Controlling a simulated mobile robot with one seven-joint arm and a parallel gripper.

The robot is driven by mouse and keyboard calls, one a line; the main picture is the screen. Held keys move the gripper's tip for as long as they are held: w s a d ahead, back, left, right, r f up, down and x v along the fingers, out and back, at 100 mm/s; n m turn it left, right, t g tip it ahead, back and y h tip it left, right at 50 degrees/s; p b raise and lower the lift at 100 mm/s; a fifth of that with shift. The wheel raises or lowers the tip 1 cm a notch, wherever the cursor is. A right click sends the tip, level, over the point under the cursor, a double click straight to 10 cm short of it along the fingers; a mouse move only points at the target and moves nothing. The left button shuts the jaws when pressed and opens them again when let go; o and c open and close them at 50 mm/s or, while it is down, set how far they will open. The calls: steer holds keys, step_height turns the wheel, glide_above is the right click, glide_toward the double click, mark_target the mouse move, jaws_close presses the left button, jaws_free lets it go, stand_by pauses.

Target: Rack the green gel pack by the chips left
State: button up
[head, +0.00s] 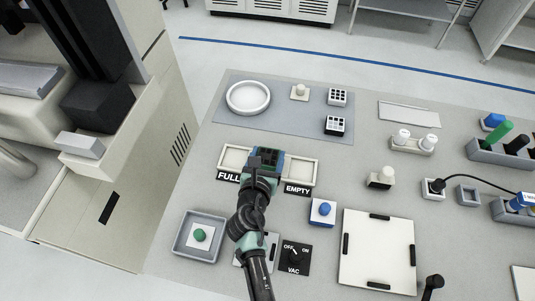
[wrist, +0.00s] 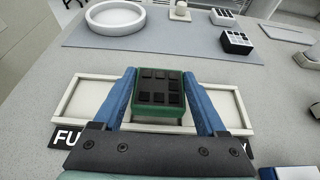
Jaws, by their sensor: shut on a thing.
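My gripper (head: 266,163) is shut on the green gel pack (wrist: 160,108), with one blue finger on each side of it in the wrist view (wrist: 163,100). The pack has a green rim, and several dark square chips show on its top. In the head view the pack (head: 267,155) is over the middle of the pale rack, between the left tray (head: 224,167) marked FULL and the right tray (head: 316,171) marked EMPTY. Both trays look empty where visible. I cannot tell whether the pack touches the rack. My arm and fingers hide part of the rack.
Behind, a grey mat (head: 280,118) bears a white round dish (head: 248,110), a knobbed block (head: 299,92) and two chip-bearing packs (head: 338,97) (head: 335,125). A blue-knobbed block (head: 323,211), a VAC switch (head: 294,259) and a green-knobbed tray (head: 180,249) are nearer.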

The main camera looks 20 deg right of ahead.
stand_by(0.6)
steer(key=shift+f+b, duration=0.65)
steer(key=shift+f, duration=0.15)
steer(key=shift+f, duration=0.45)
stand_by(0.7)
steer(key=o, duration=1.3)
steer(key=shift+s, duration=0.1)
steer(key=shift+d+f, duration=0.1)
steer(key=shift+s, duration=0.1)
steer(key=p+v, duration=0.1)
steer(key=v, duration=1.2)
steer(key=shift+w, duration=0.25)
